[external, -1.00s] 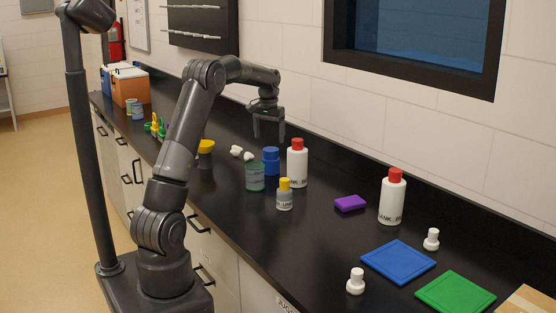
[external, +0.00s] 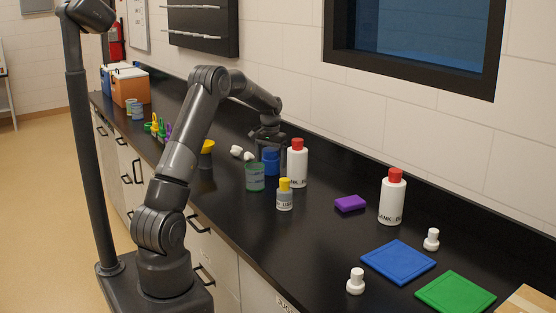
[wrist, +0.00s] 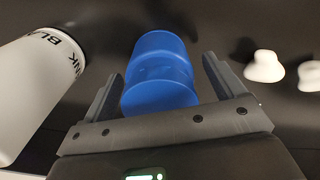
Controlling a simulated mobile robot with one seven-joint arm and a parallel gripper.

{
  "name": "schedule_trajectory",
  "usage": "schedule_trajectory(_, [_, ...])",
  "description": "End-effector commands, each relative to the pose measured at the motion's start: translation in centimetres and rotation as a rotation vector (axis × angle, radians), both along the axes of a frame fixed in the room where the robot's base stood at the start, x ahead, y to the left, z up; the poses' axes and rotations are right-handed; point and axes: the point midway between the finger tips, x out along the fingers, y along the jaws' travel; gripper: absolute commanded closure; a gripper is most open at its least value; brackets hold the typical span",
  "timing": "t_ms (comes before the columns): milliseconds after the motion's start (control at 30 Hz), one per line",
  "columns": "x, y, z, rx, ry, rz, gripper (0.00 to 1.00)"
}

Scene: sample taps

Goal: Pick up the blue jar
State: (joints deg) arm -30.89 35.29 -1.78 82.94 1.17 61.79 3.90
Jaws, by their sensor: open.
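The blue jar (external: 271,164) stands on the black counter, between the green-tinted jar and a white bottle with a red cap. In the wrist view the blue jar (wrist: 160,72) lies between the two fingers of my gripper (wrist: 158,82). My gripper (external: 270,147) is lowered over the jar from above, fingers open on either side of it. Gaps show beside the jar in the wrist view, wider on the right; whether a finger touches it I cannot tell.
A white red-capped bottle (external: 297,164) stands close on the right; it also shows in the wrist view (wrist: 36,92). A green-tinted jar (external: 255,177) and a yellow-capped bottle (external: 285,198) are in front. White stoppers (external: 237,151) lie to the left. A purple block (external: 350,203) lies further right.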

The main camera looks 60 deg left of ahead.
Motion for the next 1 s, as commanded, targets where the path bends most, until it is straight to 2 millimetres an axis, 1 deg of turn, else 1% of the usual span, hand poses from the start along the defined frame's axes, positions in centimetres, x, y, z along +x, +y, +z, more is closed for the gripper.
schedule_trajectory(67, [0.0, 0.0, 0.0, 0.0, 0.0, 0.0, 0.13])
schedule_trajectory(633, [0.0, 0.0, 0.0, 0.0, 0.0, 0.0, 0.6])
schedule_trajectory(867, [0.0, 0.0, 0.1, 0.0, -0.001, 0.0, 0.61])
schedule_trajectory(967, [0.1, 0.0, 0.8, 0.001, -0.003, 0.0, 0.61])
schedule_trajectory(1000, [0.1, 0.0, 1.3, 0.001, -0.003, 0.0, 0.61])
